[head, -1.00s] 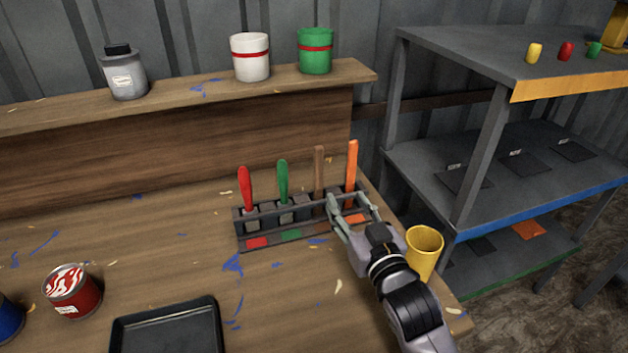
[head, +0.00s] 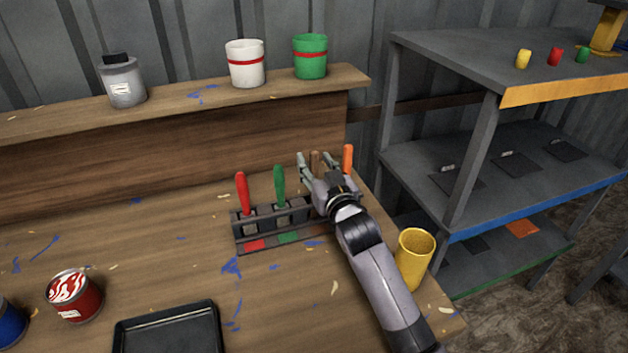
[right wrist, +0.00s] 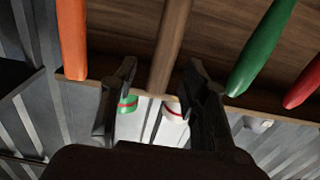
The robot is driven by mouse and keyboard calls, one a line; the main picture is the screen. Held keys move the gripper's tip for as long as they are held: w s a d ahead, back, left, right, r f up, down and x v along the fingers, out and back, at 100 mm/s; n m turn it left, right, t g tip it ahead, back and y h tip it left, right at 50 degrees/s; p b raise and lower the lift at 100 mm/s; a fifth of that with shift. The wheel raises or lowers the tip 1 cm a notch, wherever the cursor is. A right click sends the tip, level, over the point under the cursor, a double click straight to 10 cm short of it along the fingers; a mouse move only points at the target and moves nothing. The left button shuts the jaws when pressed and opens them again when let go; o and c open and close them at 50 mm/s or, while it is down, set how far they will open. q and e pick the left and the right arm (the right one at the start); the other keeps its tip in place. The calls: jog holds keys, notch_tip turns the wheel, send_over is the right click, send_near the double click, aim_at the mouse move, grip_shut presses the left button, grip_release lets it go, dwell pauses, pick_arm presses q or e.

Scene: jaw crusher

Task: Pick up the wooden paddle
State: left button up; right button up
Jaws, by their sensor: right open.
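The wooden paddle (head: 315,162) stands upright in the dark tool rack (head: 271,246) on the bench. In the head view only the top of its brown handle shows; my right gripper and arm hide the rest. My right gripper (head: 317,160) is open, with a finger on each side of the handle. In the right wrist view the brown handle (right wrist: 168,50) runs between the open fingers (right wrist: 160,85); I cannot tell whether they touch it. My left gripper is not in view.
The orange handle (head: 348,158) stands close to the right of my gripper. Green (head: 279,186) and red (head: 242,193) handles stand to its left. A yellow cup (head: 413,259) is beside my forearm. A black tray (head: 168,312) lies at the front.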

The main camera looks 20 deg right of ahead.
jog(key=shift+w+f, duration=0.1)
jog(key=shift+w, duration=0.75)
jog(key=shift+c, duration=0.2)
grip_shut()
